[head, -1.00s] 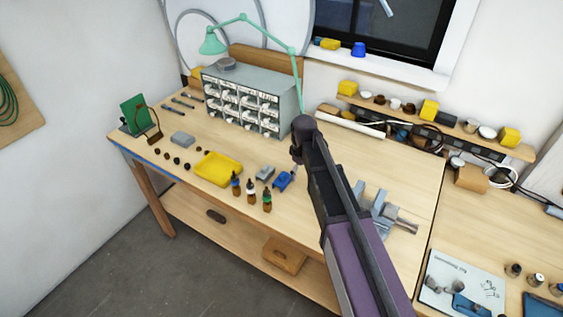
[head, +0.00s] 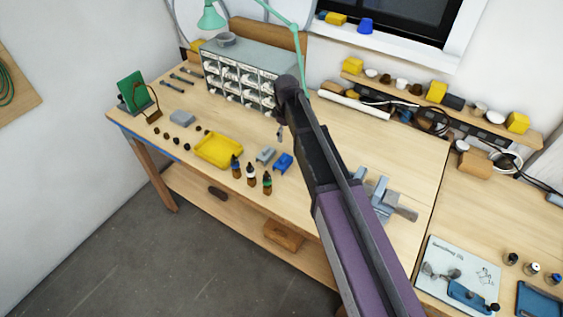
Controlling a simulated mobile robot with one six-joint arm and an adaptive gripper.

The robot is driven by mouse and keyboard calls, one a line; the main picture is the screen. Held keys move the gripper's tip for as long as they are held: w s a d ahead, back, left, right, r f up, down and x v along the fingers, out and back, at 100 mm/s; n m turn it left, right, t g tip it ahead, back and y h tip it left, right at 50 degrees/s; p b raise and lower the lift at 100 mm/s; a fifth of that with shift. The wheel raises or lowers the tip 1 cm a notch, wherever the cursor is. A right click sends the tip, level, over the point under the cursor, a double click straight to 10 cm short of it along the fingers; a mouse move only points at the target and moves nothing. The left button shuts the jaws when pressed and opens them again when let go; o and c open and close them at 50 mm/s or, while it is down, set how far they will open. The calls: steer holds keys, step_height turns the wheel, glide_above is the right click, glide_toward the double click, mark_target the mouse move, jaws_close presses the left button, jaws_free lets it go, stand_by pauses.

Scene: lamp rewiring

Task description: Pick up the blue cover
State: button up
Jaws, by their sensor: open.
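A small blue block-like piece, likely the blue cover (head: 283,163), lies on the workbench in the head view, just right of a small grey box (head: 265,155). My gripper (head: 280,132) is beyond and above it in the picture, apart from it, near the front of the drawer cabinet. Its fingers are small and partly hidden by my own arm. It is open, and I see nothing between the fingers.
Several dropper bottles (head: 251,176) stand at the bench's front edge, left of the blue piece. A yellow tray (head: 218,150) lies further left. The drawer cabinet (head: 250,80) stands behind. A grey vise (head: 385,200) is to the right, beyond my arm.

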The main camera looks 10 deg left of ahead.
steer(key=b, duration=0.8)
glide_above(283, 157)
steer(key=shift+s+d+f, duration=0.1)
steer(key=shift+d+f, duration=0.1)
steer(key=shift+f, duration=1.9)
steer(key=shift+s+d+f, duration=0.1)
steer(key=shift+d+f, duration=0.1)
steer(key=shift+f, duration=1.9)
steer(key=f+b, duration=0.1)
steer(key=a+f+b, duration=0.1)
steer(key=f+b, duration=0.1)
steer(key=shift+w+f+b, duration=0.2)
steer(key=shift+b, duration=0.1)
steer(key=shift+d+f+b, duration=0.1)
steer(key=shift+f+b, duration=0.8)
steer(key=shift+c, duration=0.2)
jaws_close()
